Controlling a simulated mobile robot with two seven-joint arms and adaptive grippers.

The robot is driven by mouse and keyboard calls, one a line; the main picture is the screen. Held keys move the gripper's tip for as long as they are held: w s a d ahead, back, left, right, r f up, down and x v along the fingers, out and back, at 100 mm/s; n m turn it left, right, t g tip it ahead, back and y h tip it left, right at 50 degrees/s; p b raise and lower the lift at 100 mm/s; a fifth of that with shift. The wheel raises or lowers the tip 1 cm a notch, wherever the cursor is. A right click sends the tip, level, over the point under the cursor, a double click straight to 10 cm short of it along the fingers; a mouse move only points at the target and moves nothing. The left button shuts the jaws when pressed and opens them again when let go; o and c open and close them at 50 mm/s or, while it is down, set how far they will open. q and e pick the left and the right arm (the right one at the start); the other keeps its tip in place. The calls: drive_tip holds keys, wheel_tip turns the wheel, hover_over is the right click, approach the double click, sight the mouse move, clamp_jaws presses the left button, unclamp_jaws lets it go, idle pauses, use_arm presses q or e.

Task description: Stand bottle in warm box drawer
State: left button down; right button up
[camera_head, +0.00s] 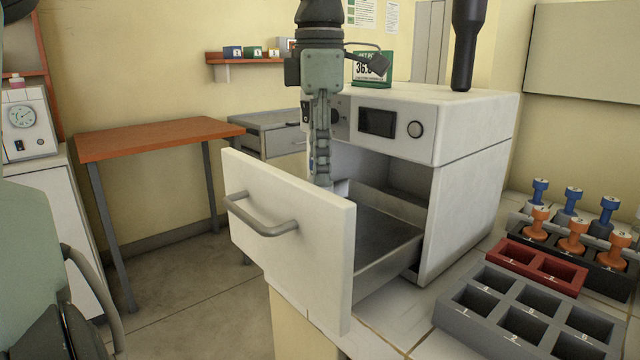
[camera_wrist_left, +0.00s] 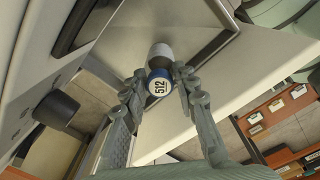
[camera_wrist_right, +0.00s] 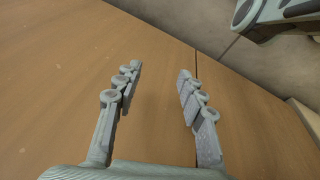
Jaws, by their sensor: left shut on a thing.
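The white warm box (camera_head: 475,135) stands on the bench with its drawer (camera_head: 330,240) pulled out. The drawer has a white front, a grey handle and a dark floor. My left gripper (camera_head: 322,178) points down over the drawer, just behind its front panel. In the left wrist view my left gripper (camera_wrist_left: 160,75) is shut on a bottle (camera_wrist_left: 159,84) with a blue, white-labelled end reading 512. The bottle is mostly hidden in the head view; I cannot tell whether it touches the drawer floor. My right gripper (camera_wrist_right: 159,75) is open and empty above a wooden surface.
A grey rack (camera_head: 480,312) with empty square holes and a red rack (camera_head: 535,262) lie on the bench at right. Several blue and orange stamp-like items (camera_head: 572,235) stand behind them. An orange-topped table (camera_head: 155,137) is at left.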

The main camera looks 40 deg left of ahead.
use_arm(q)
wheel_tip(320, 180, down, 3)
drive_tip(key=shift+r, duration=0.2)
drive_tip(key=shift+f, duration=0.35)
use_arm(e)
drive_tip(key=shift+s+a+f, duration=0.2)
drive_tip(key=shift+s+f, duration=0.05)
drive_tip(key=shift+s, duration=0.3)
use_arm(q)
drive_tip(key=c, duration=1.6)
unclamp_jaws()
drive_tip(key=shift+f, duration=0.1)
drive_tip(key=o, duration=0.4)
use_arm(e)
drive_tip(key=shift+w+r, duration=0.4)
